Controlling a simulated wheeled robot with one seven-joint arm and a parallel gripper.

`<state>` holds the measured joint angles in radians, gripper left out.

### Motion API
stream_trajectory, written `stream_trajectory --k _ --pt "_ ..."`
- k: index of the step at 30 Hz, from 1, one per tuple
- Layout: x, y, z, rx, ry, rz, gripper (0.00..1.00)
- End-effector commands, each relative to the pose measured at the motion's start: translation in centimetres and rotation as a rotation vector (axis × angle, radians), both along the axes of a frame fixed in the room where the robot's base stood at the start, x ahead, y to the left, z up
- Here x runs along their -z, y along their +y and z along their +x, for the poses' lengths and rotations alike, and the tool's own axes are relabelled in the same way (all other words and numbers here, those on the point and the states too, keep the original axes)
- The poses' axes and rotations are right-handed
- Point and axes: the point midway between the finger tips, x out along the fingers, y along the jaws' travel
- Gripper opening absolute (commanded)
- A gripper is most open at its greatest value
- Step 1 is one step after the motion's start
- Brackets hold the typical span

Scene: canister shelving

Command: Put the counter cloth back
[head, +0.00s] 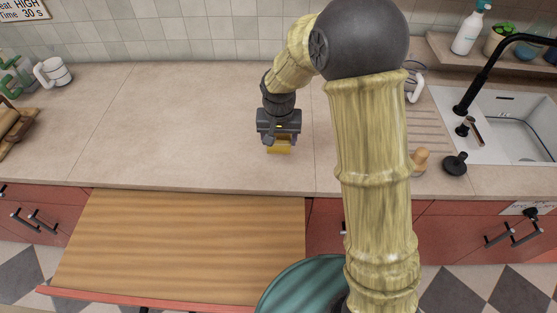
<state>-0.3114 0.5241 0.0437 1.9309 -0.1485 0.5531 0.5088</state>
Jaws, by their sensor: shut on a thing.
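My gripper (279,139) is over the counter (170,120), left of the sink, pointing down. It is shut on a small yellow thing (279,148), which looks like the counter cloth. The yellow thing shows just below the jaws, close to the counter top; I cannot tell whether it touches the surface. My fingers and the upper part of the yellow thing are mostly hidden by the gripper body.
A sink (510,122) with a black tap (485,75) is at the right. A wooden peg-like object (420,159) and a black stopper (455,164) stand before it. A white mug (53,72) is at the far left. The counter's middle left is clear. A wooden board (180,245) juts out below.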

Motion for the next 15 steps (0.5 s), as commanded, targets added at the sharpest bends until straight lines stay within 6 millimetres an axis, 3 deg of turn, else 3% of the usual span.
stream_trajectory --k 4,10,15 --pt "1.4 0.0 -0.1 -0.003 0.005 -0.002 0.41" --pt "5.0 0.1 -0.2 -0.005 0.006 -0.002 0.41" --pt "6.3 0.3 -0.1 -0.006 0.0 -0.001 0.41"
